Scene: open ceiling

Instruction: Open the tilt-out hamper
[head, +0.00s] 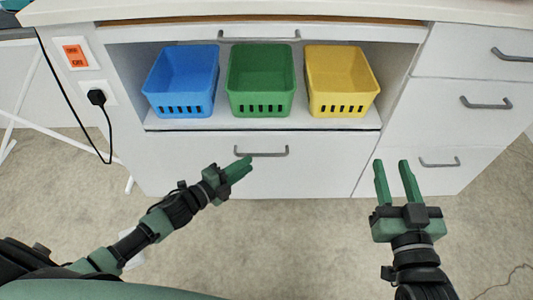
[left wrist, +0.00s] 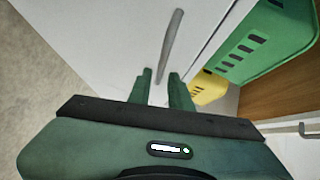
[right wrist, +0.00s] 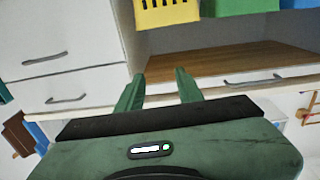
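The tilt-out hamper front is the wide white panel (head: 310,175) below the shelf, flush with the cabinet and closed. Its grey bar handle (head: 261,153) is near the panel's top edge. My left gripper (head: 247,163) is open, its fingertips close to the handle's left end. In the left wrist view the handle (left wrist: 172,47) runs away from just ahead of the fingertips (left wrist: 160,75); I cannot tell whether they touch. My right gripper (head: 391,166) is open and empty, right of the panel; its open fingers also show in the right wrist view (right wrist: 158,78).
Blue (head: 183,80), green (head: 261,80) and yellow (head: 341,80) baskets stand on the shelf (head: 225,125) above the panel. Drawers (head: 440,115) with handles are at the right. A black cord (head: 75,127) hangs at the left.

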